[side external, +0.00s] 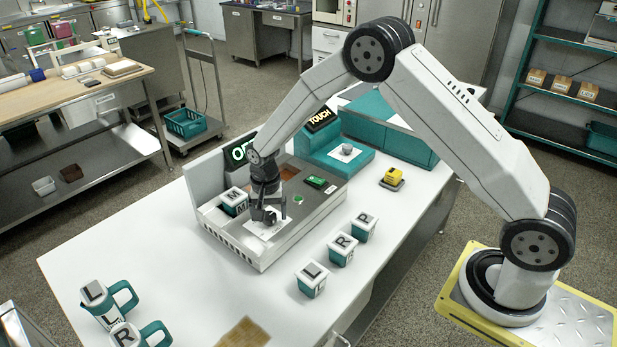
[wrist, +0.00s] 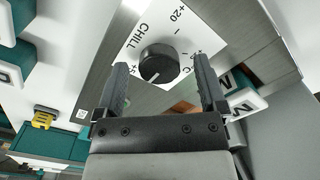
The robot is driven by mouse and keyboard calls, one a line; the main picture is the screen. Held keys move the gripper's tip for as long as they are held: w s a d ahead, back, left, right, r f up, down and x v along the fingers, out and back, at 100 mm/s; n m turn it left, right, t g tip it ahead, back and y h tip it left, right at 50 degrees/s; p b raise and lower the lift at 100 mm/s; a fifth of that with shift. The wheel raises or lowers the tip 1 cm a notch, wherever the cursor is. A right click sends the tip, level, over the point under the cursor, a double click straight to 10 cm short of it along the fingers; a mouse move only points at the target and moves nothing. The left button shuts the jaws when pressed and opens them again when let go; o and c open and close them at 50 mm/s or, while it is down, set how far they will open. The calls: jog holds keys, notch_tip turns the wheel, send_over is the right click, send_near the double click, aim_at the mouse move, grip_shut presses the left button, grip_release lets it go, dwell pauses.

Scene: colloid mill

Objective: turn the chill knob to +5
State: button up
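The chill knob (wrist: 158,64) is dark and round, on a white plate marked CHILL (wrist: 143,40). The scale shows +20 at the top and a partly hidden 5 beside the left finger. A pale mark shows on the knob's lower side, in the wrist view. My gripper (wrist: 160,61) is open, with one finger on each side of the knob and a visible gap on both sides. In the side view my gripper (side external: 267,210) points down over the white plate (side external: 260,229), low in the grey machine tray, and largely hides the knob.
A green button (side external: 297,199) and a green switch (side external: 316,183) lie to the right. Another knob (side external: 347,150) is on the teal housing.

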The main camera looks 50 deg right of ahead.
aim_at(270, 215)
dwell(0.3)
jog(key=shift+r, duration=3.85)
jog(key=shift+s+r, duration=0.1)
jog(key=shift+s+r, duration=0.1)
jog(key=shift+s, duration=0.1)
jog(key=s+d+r+n+t, duration=0.1)
jog(key=s+n, duration=0.3)
jog(key=s, duration=0.6)
jog(key=s+d+r+n+t, duration=0.1)
jog(key=s+n, duration=0.4)
jog(key=s, duration=0.6)
notch_tip(270, 215, up, 2)
jog(key=shift+d+t, duration=0.3)
jog(key=shift+d, duration=0.2)
